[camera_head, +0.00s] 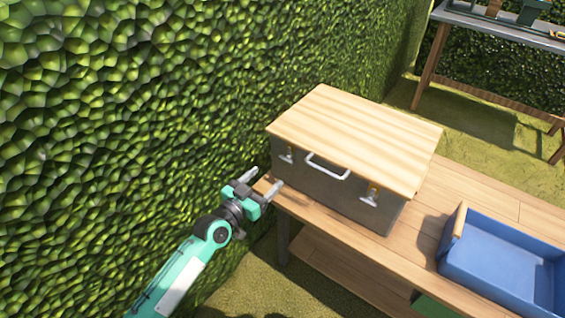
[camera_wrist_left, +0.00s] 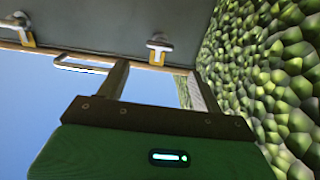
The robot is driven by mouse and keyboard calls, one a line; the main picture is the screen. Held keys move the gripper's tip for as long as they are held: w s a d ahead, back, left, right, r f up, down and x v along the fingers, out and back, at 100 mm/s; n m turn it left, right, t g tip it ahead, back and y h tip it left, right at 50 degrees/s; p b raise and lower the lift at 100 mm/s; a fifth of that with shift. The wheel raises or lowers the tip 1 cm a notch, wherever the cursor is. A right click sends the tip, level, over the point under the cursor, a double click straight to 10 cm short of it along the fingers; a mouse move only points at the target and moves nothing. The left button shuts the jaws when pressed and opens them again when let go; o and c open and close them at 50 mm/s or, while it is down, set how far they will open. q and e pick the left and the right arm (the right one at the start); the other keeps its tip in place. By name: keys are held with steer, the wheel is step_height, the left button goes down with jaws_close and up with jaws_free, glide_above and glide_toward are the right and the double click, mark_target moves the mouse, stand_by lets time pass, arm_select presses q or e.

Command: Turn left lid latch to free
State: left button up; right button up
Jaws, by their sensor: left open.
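The chest (camera_head: 340,200) is a dark grey box with a pale wooden lid (camera_head: 355,135), standing on a wooden table. Its left lid latch (camera_head: 287,155) is a small metal piece on the front, near the left corner. In the left wrist view, which is turned over, this latch (camera_wrist_left: 158,45) shows between the two finger lines, beyond the fingertips. My left gripper (camera_head: 266,181) is open and empty, in front of and a little below the left latch, apart from it. Its two fingers also show in the wrist view (camera_wrist_left: 160,70). My right gripper is not in view.
A metal carry handle (camera_head: 328,166) and a right latch (camera_head: 369,195) are on the chest's front. A blue crate (camera_head: 480,285) stands on the table at the right. A green hedge (camera_head: 130,110) rises close on the left. Another table (camera_head: 430,70) stands at the back right.

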mark_target(285, 160)
arm_select(q)
steer(key=x, duration=0.9)
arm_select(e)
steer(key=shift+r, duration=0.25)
arm_select(q)
steer(key=c, duration=1)
